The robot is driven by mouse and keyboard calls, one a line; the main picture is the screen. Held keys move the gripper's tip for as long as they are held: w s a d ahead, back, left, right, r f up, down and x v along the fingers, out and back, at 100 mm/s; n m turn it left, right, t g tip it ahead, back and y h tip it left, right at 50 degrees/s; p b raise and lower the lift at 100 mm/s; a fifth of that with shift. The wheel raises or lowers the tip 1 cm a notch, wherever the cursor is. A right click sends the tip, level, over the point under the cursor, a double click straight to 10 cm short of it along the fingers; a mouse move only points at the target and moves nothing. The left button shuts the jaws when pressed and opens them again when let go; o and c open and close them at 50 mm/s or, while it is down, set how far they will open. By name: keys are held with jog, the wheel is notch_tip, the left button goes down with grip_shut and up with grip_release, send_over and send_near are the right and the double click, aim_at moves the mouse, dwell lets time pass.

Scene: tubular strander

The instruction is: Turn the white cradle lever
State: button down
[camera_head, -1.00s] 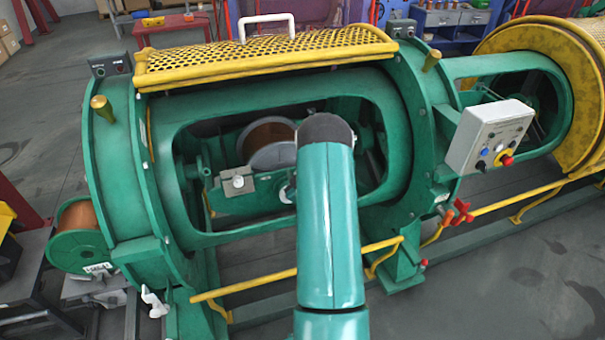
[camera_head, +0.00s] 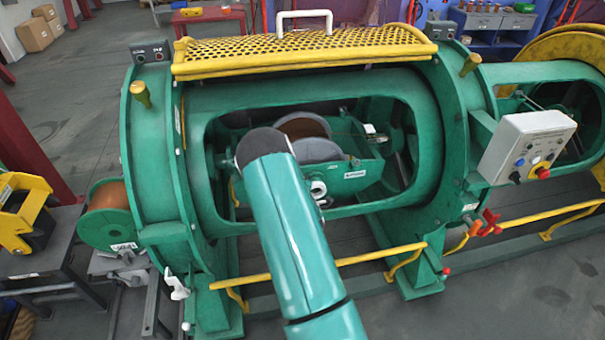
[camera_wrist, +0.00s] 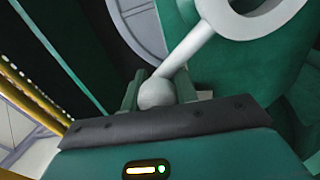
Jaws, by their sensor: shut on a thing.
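The white cradle lever (camera_wrist: 182,62) shows in the wrist view as a rod with a round ball at one end and a ring at the other, in front of green metal. My gripper (camera_wrist: 158,90) is shut on the ball end, with a finger on each side. In the head view, the lever's white ring (camera_head: 318,189) shows just right of my arm, on the green cradle (camera_head: 350,178) inside the machine's opening. My arm hides the gripper and the rest of the lever there. A copper-coloured reel (camera_head: 303,127) with a grey flange sits in the cradle.
The green frame (camera_head: 455,140) surrounds the opening. A yellow mesh guard (camera_head: 300,50) with a white handle stands above it. A yellow rail (camera_head: 330,263) runs along the front. A control box (camera_head: 525,145) is at the right. Open floor (camera_head: 530,290) lies at the lower right.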

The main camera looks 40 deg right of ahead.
jog(key=shift+s+d+f+n+g, duration=0.15)
jog(key=shift+s+f+n+g, duration=0.15)
jog(key=shift+f, duration=0.2)
jog(key=c, duration=1.1)
grip_release()
jog(key=shift+d, duration=0.1)
jog(key=shift+w+a, duration=0.2)
jog(key=shift+w, duration=0.05)
jog(key=v, duration=1.4)
jog(key=shift+f, duration=0.2)
jog(key=shift+w, duration=0.1)
